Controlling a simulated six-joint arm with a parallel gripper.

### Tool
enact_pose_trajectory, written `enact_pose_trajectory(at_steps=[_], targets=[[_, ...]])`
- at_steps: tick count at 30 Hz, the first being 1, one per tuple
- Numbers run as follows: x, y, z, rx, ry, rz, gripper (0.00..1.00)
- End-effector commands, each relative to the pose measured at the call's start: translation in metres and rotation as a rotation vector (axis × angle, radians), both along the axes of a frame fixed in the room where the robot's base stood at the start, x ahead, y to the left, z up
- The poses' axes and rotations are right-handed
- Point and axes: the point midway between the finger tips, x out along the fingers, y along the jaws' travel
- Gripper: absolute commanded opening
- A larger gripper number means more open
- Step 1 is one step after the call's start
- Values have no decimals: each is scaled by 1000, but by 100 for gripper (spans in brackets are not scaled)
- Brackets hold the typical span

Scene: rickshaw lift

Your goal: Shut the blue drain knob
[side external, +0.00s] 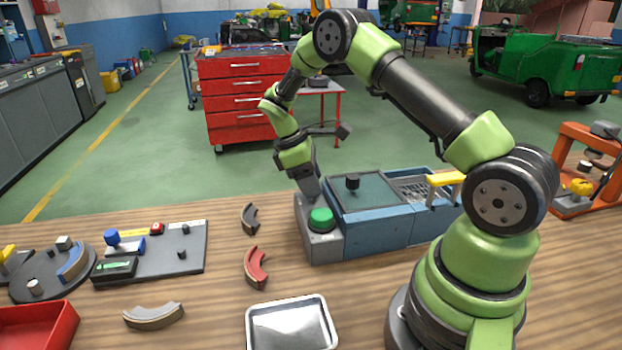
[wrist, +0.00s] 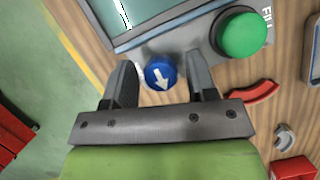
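The blue drain knob (wrist: 160,76) is round with a white arrow that points down in the wrist view. It sits on the side of the blue-grey unit (side external: 372,230), close to the green button (wrist: 241,34). My gripper (wrist: 160,64) is open, with one finger on each side of the knob and a visible gap to it. In the side external view my gripper (side external: 308,188) points down at the left end of the unit, behind the green button (side external: 320,219). The knob is hidden in that view.
A red curved piece (side external: 256,267) and a dark curved piece (side external: 250,218) lie left of the unit. A metal tray (side external: 254,334), a grey board (side external: 196,250) with small parts, and a red bin (side external: 66,322) stand nearer the front.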

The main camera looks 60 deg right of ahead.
Motion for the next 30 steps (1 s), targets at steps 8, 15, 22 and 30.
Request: enact_pose_trajectory(at_steps=[8,15,22,30], targets=[[0,0,0,0,0,0,11],[1,0,1,-1,-1,-40,11],[1,0,1,-1,-1,-170,11],[1,0,1,0,-1,-415,11]])
